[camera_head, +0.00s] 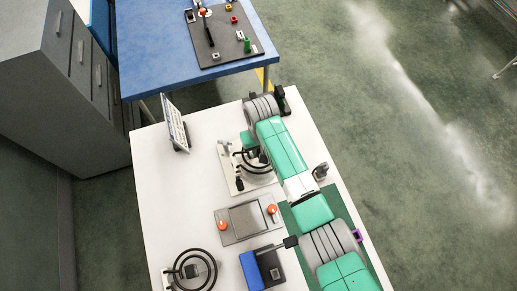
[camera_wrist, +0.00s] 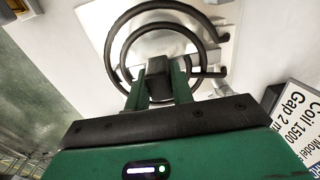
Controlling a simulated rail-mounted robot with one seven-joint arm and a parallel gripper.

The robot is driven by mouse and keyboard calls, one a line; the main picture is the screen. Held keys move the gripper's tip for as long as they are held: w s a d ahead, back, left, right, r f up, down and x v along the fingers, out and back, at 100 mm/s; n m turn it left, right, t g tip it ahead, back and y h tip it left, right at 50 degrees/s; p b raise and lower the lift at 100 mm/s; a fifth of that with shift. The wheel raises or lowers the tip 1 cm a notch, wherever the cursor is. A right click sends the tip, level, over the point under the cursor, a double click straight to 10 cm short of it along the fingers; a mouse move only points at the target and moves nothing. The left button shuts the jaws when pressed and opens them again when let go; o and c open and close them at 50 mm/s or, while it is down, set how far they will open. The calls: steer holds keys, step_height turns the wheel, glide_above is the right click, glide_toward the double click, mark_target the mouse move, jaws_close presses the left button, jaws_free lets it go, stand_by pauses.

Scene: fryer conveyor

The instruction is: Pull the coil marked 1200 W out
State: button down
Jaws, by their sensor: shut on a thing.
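A black ring-shaped coil (camera_wrist: 172,22) with a dark block (camera_wrist: 159,78) at its near end fills the top of the wrist view. My gripper (camera_wrist: 160,80) is shut on that block, one green finger on each side. In the head view this coil (camera_head: 250,166) is over a pale metal plate (camera_head: 240,186), partly hidden by my arm. I cannot tell whether it is still seated there. A second black coil (camera_head: 190,271) lies at the lower left of the white table. No 1200 W marking is readable on either coil.
A sign (camera_wrist: 300,122) reading "Coil 1500" and "Gap 2 m" stands beside the held coil; it also shows in the head view (camera_head: 176,124). A panel with orange knobs (camera_head: 247,217) and a blue device (camera_head: 254,270) are nearer. The white table (camera_head: 180,205) is clear at left.

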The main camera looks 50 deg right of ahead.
steer(key=shift+r+p, duration=1)
step_height(320, 180, up, 3)
steer(key=p, duration=0.3)
steer(key=shift+r, duration=0.1)
